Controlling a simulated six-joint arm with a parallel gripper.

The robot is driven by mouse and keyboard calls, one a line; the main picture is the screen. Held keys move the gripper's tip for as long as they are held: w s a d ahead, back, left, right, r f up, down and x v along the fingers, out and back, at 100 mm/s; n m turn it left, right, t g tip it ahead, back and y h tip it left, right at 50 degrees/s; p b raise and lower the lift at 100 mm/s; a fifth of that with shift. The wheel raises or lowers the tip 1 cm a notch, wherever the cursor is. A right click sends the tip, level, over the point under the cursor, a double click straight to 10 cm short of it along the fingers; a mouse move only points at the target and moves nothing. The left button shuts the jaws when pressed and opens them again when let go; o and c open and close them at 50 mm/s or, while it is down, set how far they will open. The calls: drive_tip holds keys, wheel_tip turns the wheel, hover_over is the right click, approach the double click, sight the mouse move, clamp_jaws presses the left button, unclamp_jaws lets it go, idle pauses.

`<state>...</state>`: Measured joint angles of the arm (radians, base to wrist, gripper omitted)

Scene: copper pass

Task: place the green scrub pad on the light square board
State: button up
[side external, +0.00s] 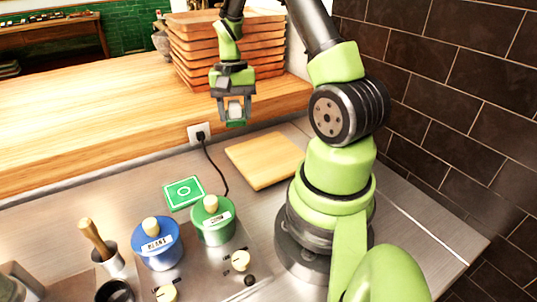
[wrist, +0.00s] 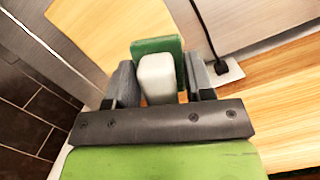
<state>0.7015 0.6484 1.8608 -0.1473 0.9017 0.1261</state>
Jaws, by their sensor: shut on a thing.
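My gripper (side external: 234,108) is shut on the green scrub pad (side external: 236,124), which has a pale block-shaped grip on top. In the wrist view the pad's green part (wrist: 158,45) shows beyond the pale grip, which sits between my gripper's fingers (wrist: 160,82). The pad is held in the air near the front edge of the wooden worktop. The light square board (side external: 264,158) lies flat on the metal counter, lower and to the right of the pad in the side view. It also shows at the upper left of the wrist view (wrist: 105,25), with nothing on it.
A green square with a white ring (side external: 184,192) lies left of the board. Blue (side external: 157,244) and green (side external: 212,220) lidded pots stand in front. A black cord (side external: 216,168) runs from a wall socket (side external: 199,134) past the board's left side. Stacked wooden boards (side external: 220,50) stand behind.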

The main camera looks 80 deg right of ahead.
sight(270, 156)
drive_tip(key=s+d+n, duration=0.2)
drive_tip(key=s+n, duration=0.2)
drive_tip(key=s, duration=0.3)
drive_tip(key=f, duration=0.9)
drive_tip(key=shift+s+a+f, duration=0.1)
drive_tip(key=shift+s+f, duration=0.1)
drive_tip(key=shift+f, duration=0.1)
drive_tip(key=o, duration=0.9)
drive_tip(key=shift+o, duration=0.2)
